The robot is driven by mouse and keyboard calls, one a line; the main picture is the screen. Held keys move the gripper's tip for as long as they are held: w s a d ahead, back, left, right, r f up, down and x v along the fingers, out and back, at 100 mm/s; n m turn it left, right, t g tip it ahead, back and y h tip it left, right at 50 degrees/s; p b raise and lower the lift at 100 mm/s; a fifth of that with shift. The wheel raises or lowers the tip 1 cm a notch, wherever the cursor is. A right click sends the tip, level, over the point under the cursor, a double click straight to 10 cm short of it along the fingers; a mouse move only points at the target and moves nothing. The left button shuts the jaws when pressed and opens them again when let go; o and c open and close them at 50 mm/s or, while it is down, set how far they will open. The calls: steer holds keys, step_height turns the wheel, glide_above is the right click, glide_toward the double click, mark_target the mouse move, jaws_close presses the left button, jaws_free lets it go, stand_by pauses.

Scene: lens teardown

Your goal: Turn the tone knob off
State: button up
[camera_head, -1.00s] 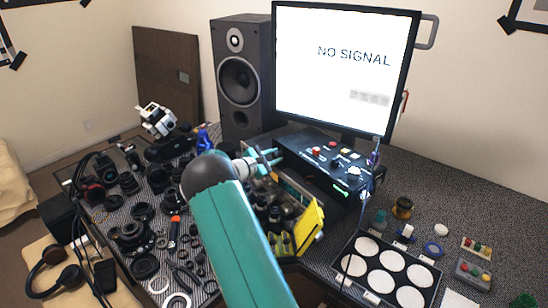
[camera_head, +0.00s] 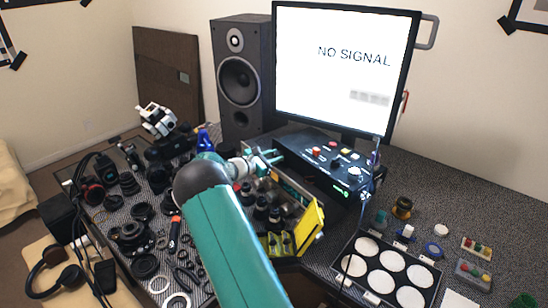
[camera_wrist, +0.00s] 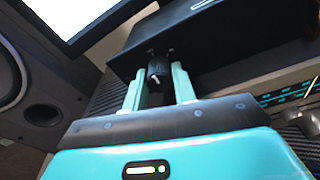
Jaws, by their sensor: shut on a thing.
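The black control box (camera_head: 300,142) stands below the monitor, with knobs, coloured buttons and a small green light on it. In the wrist view, a small black knob (camera_wrist: 157,70) with a white pointer line sticks out from the box's dark face (camera_wrist: 220,35); I take it to be the tone knob, but no label is readable. My gripper (camera_wrist: 159,84) has one teal finger on each side of this knob and is shut on it. In the head view, my gripper (camera_head: 270,157) reaches the left end of the box, and the knob is hidden there.
A large speaker (camera_head: 240,80) and a monitor (camera_head: 345,70) reading "NO SIGNAL" stand behind. Below my gripper is an open case with dark lens parts and a yellow piece (camera_head: 310,225). Many lens parts crowd the left. A tray of white discs (camera_head: 345,272) lies right.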

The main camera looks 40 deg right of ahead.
steer(key=o, duration=0.7)
steer(key=a, duration=0.4)
steer(key=w+a+r, duration=0.1)
steer(key=a, duration=0.8)
steer(key=shift+w+a+r, duration=0.2)
steer(key=shift+a+r, duration=0.05)
steer(key=shift+a, duration=0.1)
steer(key=shift+r, duration=0.1)
steer(key=s+a+r+m+t+y, duration=0.2)
steer(key=s+a+r+m+y, duration=0.2)
steer(key=s+a, duration=0.6)
steer(key=s+a+r+m+t+y, duration=0.3)
steer(key=s+a+r+m+y, duration=0.2)
steer(key=s+a, duration=0.5)
steer(key=s+a+r+m+t+y, duration=0.2)
steer(key=s+a+r+m+y, duration=0.3)
steer(key=s+a, duration=0.5)
steer(key=shift+s+a+r+y, duration=0.1)
steer(key=shift+s+a+y, duration=0.1)
steer(key=shift+a+y, duration=0.85)
steer(key=shift+s+a+r+y, duration=0.15)
steer(key=shift+a+y, duration=0.2)
steer(key=shift+a, duration=1.25)
